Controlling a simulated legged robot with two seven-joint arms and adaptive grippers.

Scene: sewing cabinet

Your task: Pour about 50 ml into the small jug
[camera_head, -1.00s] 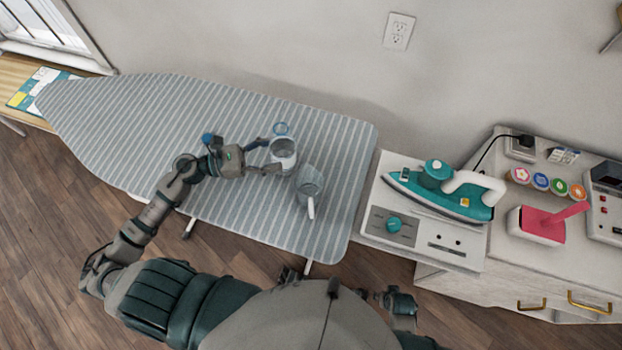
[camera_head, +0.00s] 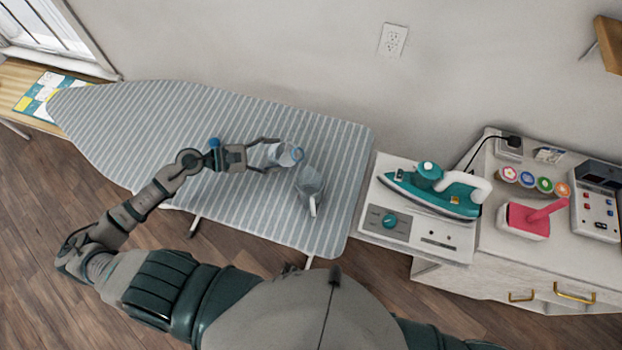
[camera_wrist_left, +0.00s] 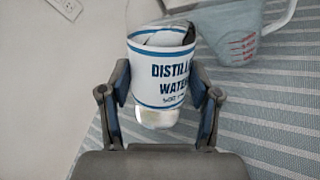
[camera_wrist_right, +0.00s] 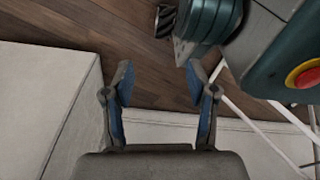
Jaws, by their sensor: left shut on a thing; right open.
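My left gripper (camera_head: 265,155) is shut on a bottle (camera_head: 283,154) over the ironing board. In the left wrist view the bottle (camera_wrist_left: 160,72) has a white label with blue bands that reads "DISTILL… WATER". The bottle is tilted toward the small jug (camera_head: 309,182), with its top close to the jug's rim. The jug is clear and stands on the board with its handle toward me. It also shows in the left wrist view (camera_wrist_left: 243,38), with red measuring marks. I cannot see the water level or any stream. My right gripper (camera_wrist_right: 160,85) is open and empty, away from the board.
The striped ironing board (camera_head: 150,130) is mostly clear. A teal iron (camera_head: 435,190) rests on a white panel (camera_head: 375,238) at its right end. A white cabinet (camera_head: 475,275) holds a pink-and-white item (camera_head: 525,220), several round tubs (camera_head: 526,179) and a control box (camera_head: 598,205).

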